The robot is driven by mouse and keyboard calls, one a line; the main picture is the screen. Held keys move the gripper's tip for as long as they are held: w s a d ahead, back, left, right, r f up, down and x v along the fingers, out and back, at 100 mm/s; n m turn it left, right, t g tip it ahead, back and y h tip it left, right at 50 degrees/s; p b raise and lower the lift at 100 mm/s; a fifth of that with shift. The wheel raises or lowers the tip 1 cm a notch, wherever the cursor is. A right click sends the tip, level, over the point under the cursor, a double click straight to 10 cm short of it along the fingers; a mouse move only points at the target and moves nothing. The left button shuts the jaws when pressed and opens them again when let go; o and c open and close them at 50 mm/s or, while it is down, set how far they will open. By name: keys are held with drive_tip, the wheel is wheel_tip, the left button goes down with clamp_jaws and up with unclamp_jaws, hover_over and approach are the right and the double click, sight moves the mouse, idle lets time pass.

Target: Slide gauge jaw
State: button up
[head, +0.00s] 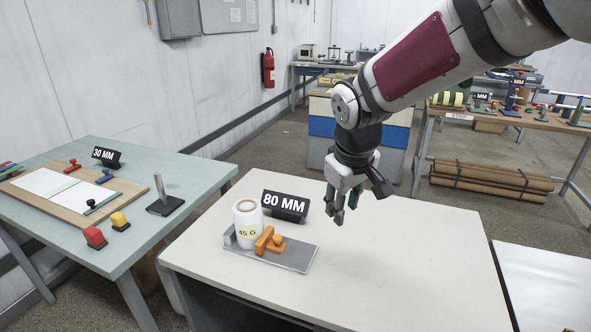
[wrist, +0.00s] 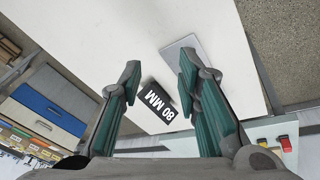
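The gauge is a grey plate (head: 292,258) on the white table, with a raised end at its left. A white roll marked 45 G (head: 247,224) stands on it against that end. The orange jaw (head: 268,241) with its knob sits on the plate just right of the roll. My gripper (head: 341,216) hangs above the table, to the right of and behind the gauge, apart from it. In the wrist view my gripper (wrist: 160,67) has its fingers spread with nothing held. Part of the grey plate (wrist: 181,46) shows there; the right finger seems to hide the roll and jaw.
A black 80 MM sign (head: 285,206) stands behind the gauge. The white table (head: 400,270) is clear to the right. A green table (head: 200,171) at the left holds a 30 MM sign, a board, a metal post and coloured blocks. Shelves and benches stand behind.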

sight(278, 237)
drive_tip(key=w+a+f+n+y+p, duration=0.1)
drive_tip(key=w+a+f+n+y, duration=0.15)
drive_tip(key=w+a+f, duration=0.75)
drive_tip(key=shift+y, duration=0.45)
drive_tip(key=x, duration=0.3)
drive_tip(key=a+x, duration=0.1)
drive_tip(key=x, duration=0.7)
drive_tip(key=shift+s+a, duration=0.2)
drive_tip(key=shift+a, duration=0.15)
clamp_jaws()
